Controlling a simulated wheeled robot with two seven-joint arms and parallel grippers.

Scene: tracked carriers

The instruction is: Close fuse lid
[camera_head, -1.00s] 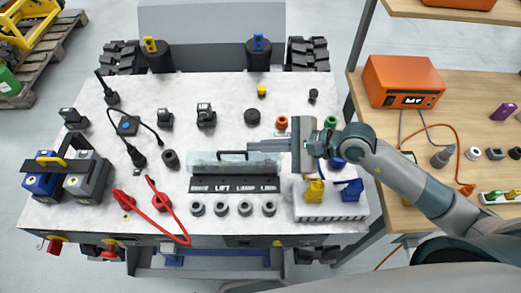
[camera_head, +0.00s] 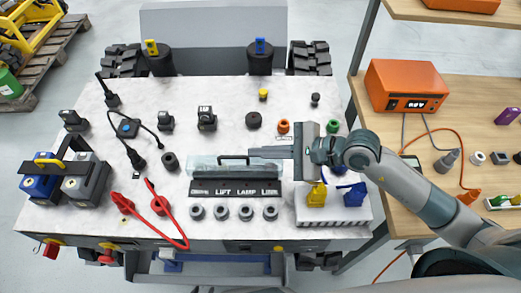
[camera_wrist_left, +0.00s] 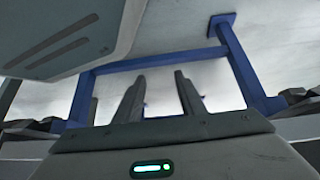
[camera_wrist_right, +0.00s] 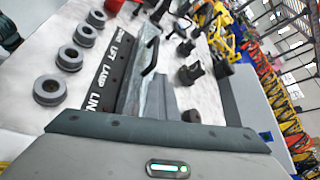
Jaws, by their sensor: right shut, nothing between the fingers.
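The fuse lid (camera_head: 207,171) is a clear panel with a black handle on the white bench top, just behind the black label strip (camera_head: 234,188). It also shows in the right wrist view with its black handle (camera_wrist_right: 151,56). I cannot tell its exact tilt. My right gripper (camera_head: 252,152) reaches in from the right, shut and empty, its fingers pointing left at the lid's back right corner near the handle. In the right wrist view its fingers (camera_wrist_right: 168,98) lie close beside the lid; contact is unclear. My left gripper (camera_wrist_left: 157,75) is open and empty, near blue framework.
Several grey round sockets (camera_head: 221,212) stand in front of the strip. A white block (camera_head: 334,216) with yellow and blue plugs is right of the lid. Red clamps (camera_head: 160,205) lie front left. A black round knob (camera_head: 253,120) stands behind the lid.

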